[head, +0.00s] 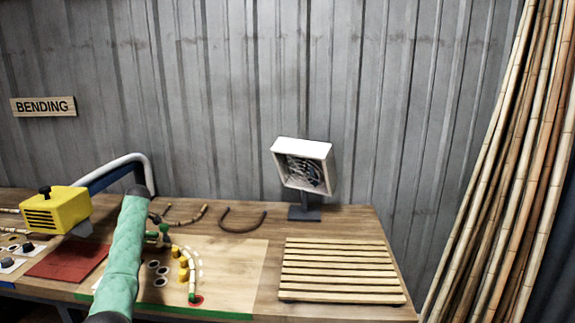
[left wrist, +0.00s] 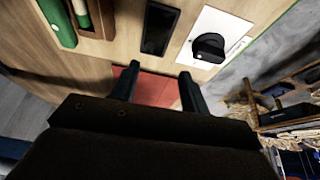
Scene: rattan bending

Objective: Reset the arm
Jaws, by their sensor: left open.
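My left gripper (left wrist: 155,85) shows in the left wrist view with its two dark fingers apart and nothing between them. Behind the fingers lies a red patch (left wrist: 152,88) on the wooden bench (left wrist: 105,70). I cannot tell the gap between the fingers and the bench. In the head view the red mat (head: 68,262) lies on the left part of the bench (head: 345,222). I see neither gripper in the head view.
A bending board (head: 235,270), slatted rack (head: 340,272) and small fan (head: 304,168) sit farther right. A black knob (left wrist: 208,47) is near my left gripper. Bamboo poles (head: 510,170) stand right.

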